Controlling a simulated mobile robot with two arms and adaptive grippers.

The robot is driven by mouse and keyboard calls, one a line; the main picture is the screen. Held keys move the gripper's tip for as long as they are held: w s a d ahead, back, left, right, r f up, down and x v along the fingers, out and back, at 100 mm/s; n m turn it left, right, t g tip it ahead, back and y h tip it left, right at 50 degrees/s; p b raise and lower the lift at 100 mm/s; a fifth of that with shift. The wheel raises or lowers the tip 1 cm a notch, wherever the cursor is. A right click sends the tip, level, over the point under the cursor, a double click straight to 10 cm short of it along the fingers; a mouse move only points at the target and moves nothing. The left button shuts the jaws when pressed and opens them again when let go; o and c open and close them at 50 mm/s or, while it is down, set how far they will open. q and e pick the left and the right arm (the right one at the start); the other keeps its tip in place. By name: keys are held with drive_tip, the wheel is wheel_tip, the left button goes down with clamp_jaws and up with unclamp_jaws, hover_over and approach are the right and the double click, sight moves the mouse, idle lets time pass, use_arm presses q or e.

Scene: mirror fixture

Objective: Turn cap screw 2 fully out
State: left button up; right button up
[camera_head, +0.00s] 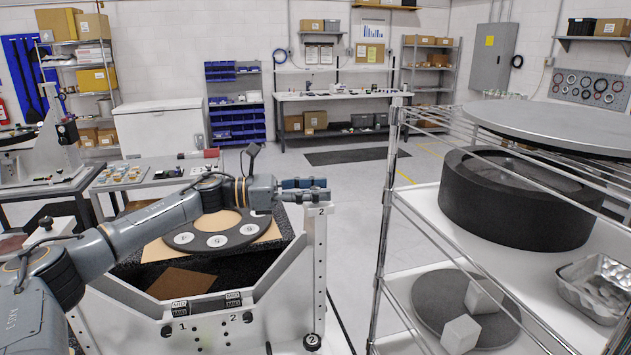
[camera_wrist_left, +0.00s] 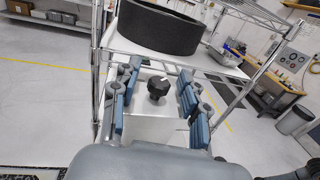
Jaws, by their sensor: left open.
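A black knob-like screw head with a white mark (camera_wrist_left: 158,87) stands on a white surface in the left wrist view. It lies between the fingers of my left gripper (camera_wrist_left: 152,100), with visible gaps on both sides. In the head view my left gripper (camera_head: 305,190) is open, pointing right, at the top of a white post (camera_head: 319,250) labelled 2. The knob is not clearly visible there; the gripper seems to cover it. My right gripper is not in view.
The white fixture front (camera_head: 200,335) has lower black knobs marked 1 and 2. Open floor lies behind the fixture.

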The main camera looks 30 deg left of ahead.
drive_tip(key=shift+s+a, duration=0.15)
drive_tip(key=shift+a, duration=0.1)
use_arm(q)
clamp_jaws()
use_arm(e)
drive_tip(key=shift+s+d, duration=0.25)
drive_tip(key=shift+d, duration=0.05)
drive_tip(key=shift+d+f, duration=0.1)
